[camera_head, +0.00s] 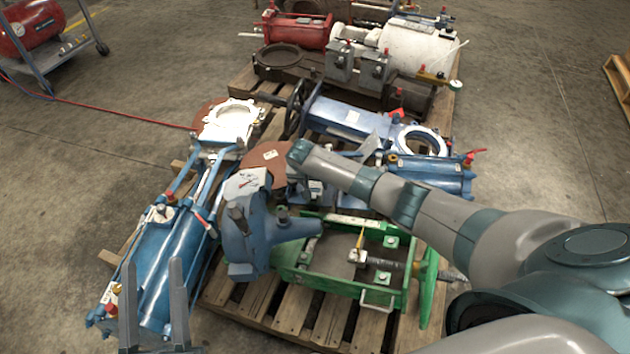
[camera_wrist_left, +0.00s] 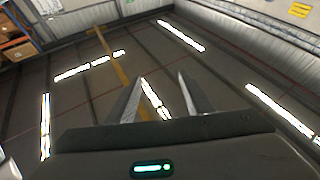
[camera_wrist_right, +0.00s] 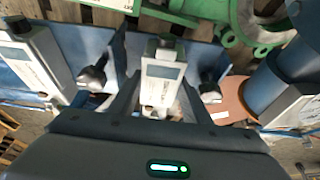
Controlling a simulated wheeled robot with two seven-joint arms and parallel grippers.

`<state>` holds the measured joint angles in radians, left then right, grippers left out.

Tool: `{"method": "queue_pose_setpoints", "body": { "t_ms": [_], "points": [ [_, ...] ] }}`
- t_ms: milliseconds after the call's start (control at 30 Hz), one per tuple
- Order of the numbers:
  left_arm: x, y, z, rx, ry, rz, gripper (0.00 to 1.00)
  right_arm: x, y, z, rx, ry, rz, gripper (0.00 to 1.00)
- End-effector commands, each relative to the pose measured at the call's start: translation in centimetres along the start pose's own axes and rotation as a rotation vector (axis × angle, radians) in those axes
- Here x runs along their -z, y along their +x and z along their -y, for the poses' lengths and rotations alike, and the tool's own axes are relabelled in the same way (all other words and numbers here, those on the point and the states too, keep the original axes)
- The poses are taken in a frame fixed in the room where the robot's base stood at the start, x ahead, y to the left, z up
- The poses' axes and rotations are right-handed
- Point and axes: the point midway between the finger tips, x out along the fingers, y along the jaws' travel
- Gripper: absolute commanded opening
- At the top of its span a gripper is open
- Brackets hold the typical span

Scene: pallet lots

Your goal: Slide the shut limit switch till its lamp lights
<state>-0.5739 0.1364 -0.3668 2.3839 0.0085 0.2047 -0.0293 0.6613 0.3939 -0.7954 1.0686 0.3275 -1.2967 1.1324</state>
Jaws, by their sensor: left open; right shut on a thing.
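In the right wrist view, a pale grey limit switch box (camera_wrist_right: 163,72) with a dark cap stands on a blue plate. My right gripper (camera_wrist_right: 160,100) is shut on this box, one finger at each side. No glow shows on its dark cap. A similar pale box (camera_wrist_right: 40,62) with a dark cap stands to the left of it. In the head view, my right wrist hides most of the grip, and I cannot make out the fingertips there. My left gripper (camera_head: 153,300) is open and empty at the lower left; its fingers also show in the left wrist view (camera_wrist_left: 158,100).
Blue cylinders (camera_head: 165,262) lie under and beyond my left gripper. A reddish-brown disc (camera_wrist_right: 232,98) lies right of the grip. Bare floor (camera_head: 60,200) is free at the left.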

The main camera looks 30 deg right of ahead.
Motion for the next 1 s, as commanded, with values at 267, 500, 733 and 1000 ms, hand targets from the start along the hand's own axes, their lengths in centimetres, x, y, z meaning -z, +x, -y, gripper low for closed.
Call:
{"method": "queue_pose_setpoints", "body": {
  "t_ms": [267,500,733,1000],
  "points": [
    [-4.3,-1.0,0.3,0.014,-0.018,0.259,0.48,1.1,-0.6,-0.3,0.004,0.007,-0.016,0.03],
    [-7.9,-3.2,0.3,0.023,-0.037,0.481,0.48,1.1,-0.6,-0.7,-0.001,0.006,-0.015,0.03],
    [-10.3,-5.5,0.3,0.029,-0.052,0.638,0.48,0.8,-0.3,-1.0,-0.005,0.002,-0.013,0.03],
    [-10.7,-5.8,0.3,0.029,-0.054,0.659,0.48,0.7,-0.1,-1.1,-0.007,0.001,-0.013,0.03]
  ]
}}
